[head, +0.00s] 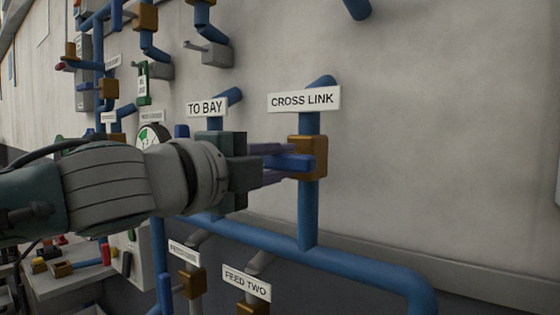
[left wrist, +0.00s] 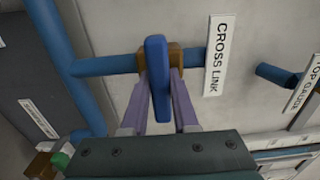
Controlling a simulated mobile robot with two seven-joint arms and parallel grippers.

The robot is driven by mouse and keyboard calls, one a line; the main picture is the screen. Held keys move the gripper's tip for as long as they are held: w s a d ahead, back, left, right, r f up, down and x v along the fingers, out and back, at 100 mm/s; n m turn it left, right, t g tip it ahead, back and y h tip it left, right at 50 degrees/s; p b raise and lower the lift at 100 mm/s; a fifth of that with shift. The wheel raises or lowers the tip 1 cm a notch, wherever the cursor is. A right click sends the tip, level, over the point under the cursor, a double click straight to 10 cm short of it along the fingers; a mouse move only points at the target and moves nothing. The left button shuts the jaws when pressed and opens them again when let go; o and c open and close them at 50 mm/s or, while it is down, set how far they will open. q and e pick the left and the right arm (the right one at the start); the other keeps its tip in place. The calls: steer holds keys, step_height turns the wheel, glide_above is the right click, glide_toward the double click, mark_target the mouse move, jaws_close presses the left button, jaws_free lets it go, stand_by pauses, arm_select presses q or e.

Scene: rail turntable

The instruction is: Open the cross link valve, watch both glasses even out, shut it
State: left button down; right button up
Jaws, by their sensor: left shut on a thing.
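The cross link valve has a brown-orange body (head: 312,146) on a vertical blue pipe, under a white CROSS LINK sign (head: 304,99). Its blue handle (head: 293,162) lies crosswise to the pipe. My left gripper (head: 284,164) is shut on this handle, one purple finger on each side. In the left wrist view the handle (left wrist: 157,75) stands between the fingers of the gripper (left wrist: 160,88), across the blue pipe (left wrist: 108,66). The CROSS LINK sign (left wrist: 217,58) is beside it. I cannot make out either glass. My right gripper is not in view.
A TO BAY sign (head: 207,107) and a round gauge (head: 150,137) are behind my left arm. A FEED TWO sign (head: 246,283) with a brown valve hangs below. A blue pipe (head: 370,271) bends along the bottom right. The wall right of the valve is bare.

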arm_select(q)
steer(key=shift+n, duration=0.4)
steer(key=n+p, duration=0.1)
steer(key=n, duration=0.2)
steer(key=shift+r+p, duration=0.1)
steer(key=shift+p, duration=0.25)
steer(key=n+p, duration=0.1)
steer(key=n, duration=0.3)
steer(key=shift+n+p, duration=0.3)
steer(key=n+p, duration=0.1)
steer(key=n, duration=0.2)
steer(key=shift+n, duration=2.2)
steer(key=c, duration=0.7)
jaws_free()
steer(key=shift+s, duration=0.1)
